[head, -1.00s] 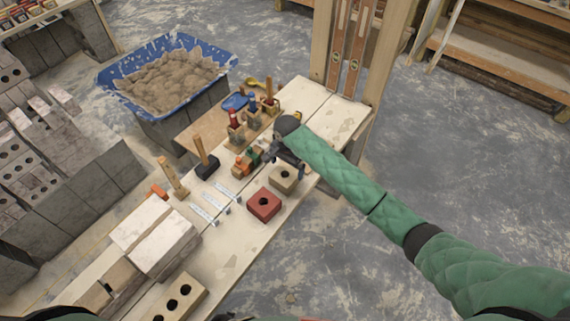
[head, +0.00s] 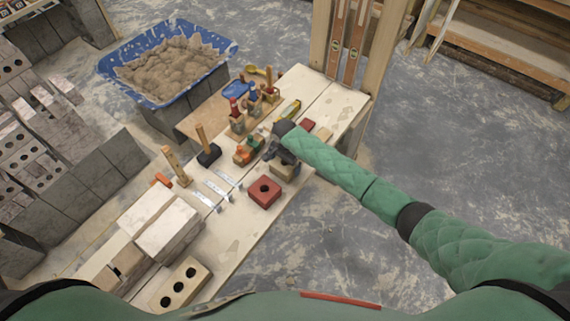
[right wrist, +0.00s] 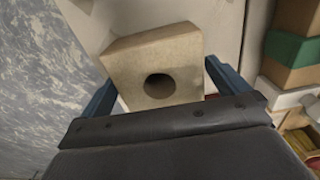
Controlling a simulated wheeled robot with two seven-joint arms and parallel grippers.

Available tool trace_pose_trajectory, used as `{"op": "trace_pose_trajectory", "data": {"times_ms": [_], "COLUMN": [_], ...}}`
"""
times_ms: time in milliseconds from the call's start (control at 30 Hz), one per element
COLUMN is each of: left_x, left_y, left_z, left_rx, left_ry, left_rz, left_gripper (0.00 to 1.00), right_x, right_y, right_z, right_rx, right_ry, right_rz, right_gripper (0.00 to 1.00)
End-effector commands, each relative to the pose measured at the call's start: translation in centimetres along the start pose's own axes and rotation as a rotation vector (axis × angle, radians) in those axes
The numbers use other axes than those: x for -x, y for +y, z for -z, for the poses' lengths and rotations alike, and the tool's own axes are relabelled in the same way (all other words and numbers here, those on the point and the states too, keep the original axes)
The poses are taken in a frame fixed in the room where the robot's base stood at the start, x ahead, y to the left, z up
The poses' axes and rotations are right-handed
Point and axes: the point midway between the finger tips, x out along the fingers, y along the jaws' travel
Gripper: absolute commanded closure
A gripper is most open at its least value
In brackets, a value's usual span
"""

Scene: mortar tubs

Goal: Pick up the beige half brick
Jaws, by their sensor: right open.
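The beige half brick (head: 282,173) lies on the pale workbench (head: 222,232), partly hidden under my right gripper (head: 280,158) in the head view. In the right wrist view, the beige half brick (right wrist: 178,50) shows its face with one round hole. My right gripper (right wrist: 160,75) is open there, with one blue finger on each side of the brick. I cannot tell whether the fingers touch it. My left gripper is not in view.
A red half brick (head: 264,192) lies close by on the near side. An orange-and-green item (head: 247,150), a black-headed mallet (head: 208,152) and metal strips (head: 216,187) are to the left. A blue tub of mortar (head: 226,54) stands behind.

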Motion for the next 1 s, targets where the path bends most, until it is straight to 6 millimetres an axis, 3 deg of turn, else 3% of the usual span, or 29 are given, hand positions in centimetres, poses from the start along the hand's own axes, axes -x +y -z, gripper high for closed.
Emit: {"op": "trace_pose_trajectory", "data": {"times_ms": [267,600,1000], "left_x": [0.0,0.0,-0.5], "left_y": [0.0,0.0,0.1], "left_z": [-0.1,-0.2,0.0], "left_rx": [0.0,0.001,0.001], "left_ry": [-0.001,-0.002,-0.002], "left_rz": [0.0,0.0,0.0], "left_gripper": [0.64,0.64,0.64], "right_x": [-0.2,-0.2,1.0], "right_y": [0.0,0.0,-0.1], "right_z": [0.0,0.0,0.1], "right_rx": [0.0,0.0,0.0], "right_ry": [0.001,0.001,0.001], "right_rz": [0.0,0.0,0.004], "right_gripper": [0.02,0.67,0.67]}}
